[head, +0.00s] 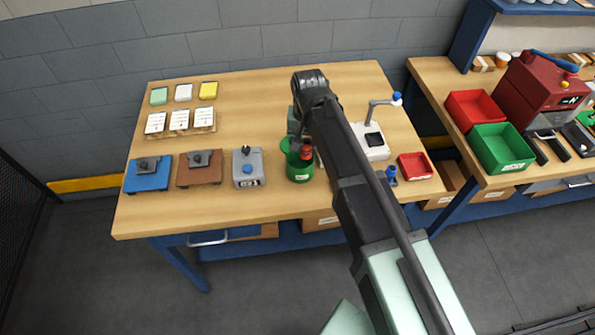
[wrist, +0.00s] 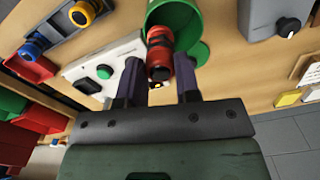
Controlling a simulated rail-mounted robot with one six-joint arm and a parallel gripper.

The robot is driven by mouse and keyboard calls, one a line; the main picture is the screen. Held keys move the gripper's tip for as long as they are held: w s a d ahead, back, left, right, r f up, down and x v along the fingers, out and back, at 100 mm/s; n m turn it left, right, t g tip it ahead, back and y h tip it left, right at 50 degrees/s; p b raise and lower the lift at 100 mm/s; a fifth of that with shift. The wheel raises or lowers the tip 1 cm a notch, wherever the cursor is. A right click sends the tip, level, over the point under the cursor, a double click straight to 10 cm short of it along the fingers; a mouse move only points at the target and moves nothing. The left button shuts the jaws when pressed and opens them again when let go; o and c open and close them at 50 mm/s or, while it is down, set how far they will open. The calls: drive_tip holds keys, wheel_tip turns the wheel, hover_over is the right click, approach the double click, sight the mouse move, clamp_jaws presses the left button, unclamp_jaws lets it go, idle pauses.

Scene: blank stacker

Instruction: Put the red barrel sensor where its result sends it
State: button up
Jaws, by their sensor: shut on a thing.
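The red barrel sensor (wrist: 184,72) with dark ends is between the two fingers of my gripper (wrist: 158,80) in the wrist view, and the jaws are shut on it. In the head view the red sensor (head: 307,153) shows at the upper right of a round green bin (head: 299,173). The green bin (wrist: 172,12) also shows behind the sensor in the wrist view. I cannot tell whether the sensor's end is inside the bin's rim or just above it. My arm hides part of the bench behind the bin.
Left of the bin stand a grey device with a teal button (head: 247,168), a brown fixture (head: 199,167) and a blue fixture (head: 148,174). Right are a white tester (head: 372,152), a blue sensor (head: 391,173) and a red tray (head: 415,165). Cards (head: 180,120) lie behind; the bench front is clear.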

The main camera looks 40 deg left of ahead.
sight(306, 149)
wheel_tip(306, 149, down, 5)
drive_tip(key=b, duration=0.3)
drive_tip(key=shift+r, duration=0.3)
drive_tip(key=o, duration=1.1)
drive_tip(key=shift+r, duration=0.1)
wheel_tip(306, 149, up, 11)
drive_tip(key=p, duration=1.1)
